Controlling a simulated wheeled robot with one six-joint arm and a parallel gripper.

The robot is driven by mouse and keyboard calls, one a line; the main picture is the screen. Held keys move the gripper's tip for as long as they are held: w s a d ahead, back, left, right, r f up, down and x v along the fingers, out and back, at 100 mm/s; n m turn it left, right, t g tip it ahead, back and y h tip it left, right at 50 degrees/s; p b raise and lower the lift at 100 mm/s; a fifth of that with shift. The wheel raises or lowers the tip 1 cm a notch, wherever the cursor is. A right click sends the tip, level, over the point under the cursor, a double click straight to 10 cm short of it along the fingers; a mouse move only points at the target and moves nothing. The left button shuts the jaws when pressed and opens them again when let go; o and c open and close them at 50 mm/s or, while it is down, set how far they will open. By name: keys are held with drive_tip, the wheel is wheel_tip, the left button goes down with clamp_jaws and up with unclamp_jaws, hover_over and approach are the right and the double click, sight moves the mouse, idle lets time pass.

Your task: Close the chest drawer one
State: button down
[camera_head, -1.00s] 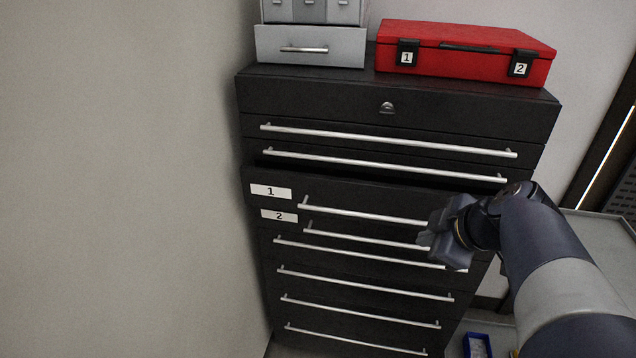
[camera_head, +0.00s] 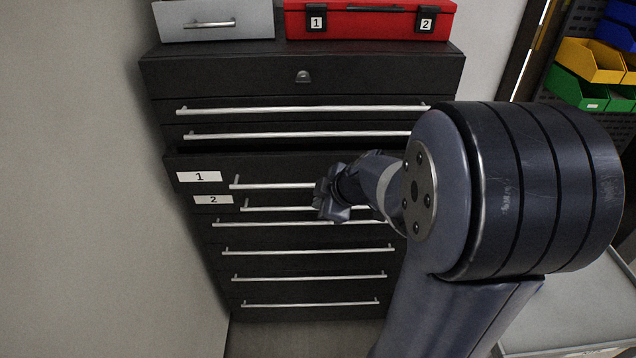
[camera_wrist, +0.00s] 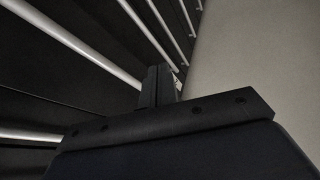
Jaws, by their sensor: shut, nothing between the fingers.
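The black tool chest (camera_head: 300,72) stands against the wall, with several silver bar handles. Drawer one (camera_head: 199,176), marked with a white "1" label, sticks out a little past the drawers above it, with a dark gap over its top edge. The drawer labelled "2" (camera_head: 213,199) is just below it. My gripper (camera_head: 322,199) is in front of the handles of drawers one and two, near the middle of the chest. Its fingers (camera_wrist: 160,86) are shut together and empty in the wrist view, close to the handles. I cannot tell whether they touch the drawer front.
A red case (camera_head: 370,22) and a grey drawer unit (camera_head: 213,20) sit on top of the chest. A plain wall (camera_head: 80,180) is at the left. Yellow (camera_head: 588,60) and green bins are at the right. A grey surface (camera_head: 570,310) lies at the lower right.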

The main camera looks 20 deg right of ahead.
sight(313, 180)
drive_tip(key=w, duration=0.1)
drive_tip(key=w+p, duration=0.1)
drive_tip(key=w+d, duration=0.1)
drive_tip(key=shift+r, duration=0.4)
drive_tip(key=w+b, duration=0.2)
drive_tip(key=w+d, duration=0.1)
drive_tip(key=shift+w+d+f+b, duration=0.1)
drive_tip(key=shift+w+f+b, duration=0.15)
drive_tip(key=shift+b, duration=0.15)
drive_tip(key=shift+w+d+r, duration=0.2)
drive_tip(key=shift+w+r, duration=0.15)
drive_tip(key=shift+w, duration=0.1)
